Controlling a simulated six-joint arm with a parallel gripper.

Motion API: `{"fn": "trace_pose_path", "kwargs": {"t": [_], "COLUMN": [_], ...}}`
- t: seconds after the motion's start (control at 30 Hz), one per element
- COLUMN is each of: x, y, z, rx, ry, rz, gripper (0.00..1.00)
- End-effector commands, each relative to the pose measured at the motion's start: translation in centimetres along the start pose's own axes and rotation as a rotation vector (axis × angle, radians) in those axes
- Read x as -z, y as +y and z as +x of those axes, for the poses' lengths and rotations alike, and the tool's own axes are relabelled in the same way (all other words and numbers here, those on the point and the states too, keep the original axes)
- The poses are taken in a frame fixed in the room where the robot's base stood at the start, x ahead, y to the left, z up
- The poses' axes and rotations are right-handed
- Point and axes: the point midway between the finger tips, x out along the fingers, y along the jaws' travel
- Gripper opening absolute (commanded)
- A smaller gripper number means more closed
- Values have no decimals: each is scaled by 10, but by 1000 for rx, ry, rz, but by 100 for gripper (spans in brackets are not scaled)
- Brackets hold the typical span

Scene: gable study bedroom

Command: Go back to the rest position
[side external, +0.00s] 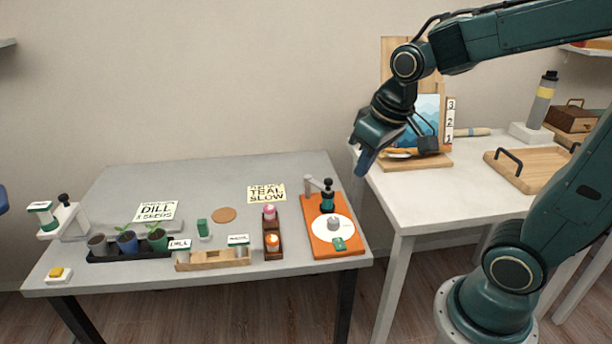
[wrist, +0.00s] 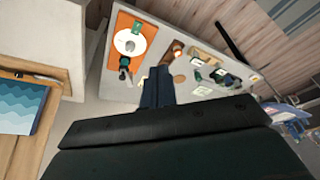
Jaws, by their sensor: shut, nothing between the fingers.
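My gripper (side external: 364,163) hangs in the air above the gap between the grey table (side external: 120,187) and the white table (side external: 395,205), pointing down. Its fingers are together with nothing between them. In the wrist view my gripper (wrist: 157,88) shows dark against the grey table. The orange board (side external: 313,244) with a white disc (side external: 322,229) stands at the right end of the grey table, below and left of my gripper. The board also shows in the wrist view (wrist: 122,28).
A picture stand (side external: 393,75) and a wooden tray (side external: 535,170) are on the white table. Pots (side external: 126,242), a wooden rack (side external: 212,259), a dark holder (side external: 273,248) and a yellow button (side external: 57,273) are on the grey table. The air above the grey table is free.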

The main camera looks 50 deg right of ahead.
Motion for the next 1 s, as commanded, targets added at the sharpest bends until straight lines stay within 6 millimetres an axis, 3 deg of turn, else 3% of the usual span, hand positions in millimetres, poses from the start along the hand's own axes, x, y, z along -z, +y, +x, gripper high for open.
{"fn": "trace_pose_path", "kwargs": {"t": [0.2, 0.5, 0.7, 1.0], "x": [-27, -66, -82, -86], "y": [-12, -22, -24, -25], "z": [-32, -60, -67, -68], "rx": [14, 35, 44, 46], "ry": [65, 141, 168, 173], "rz": [-32, -68, -80, -83], "gripper": [0, 0, 0, 0]}}
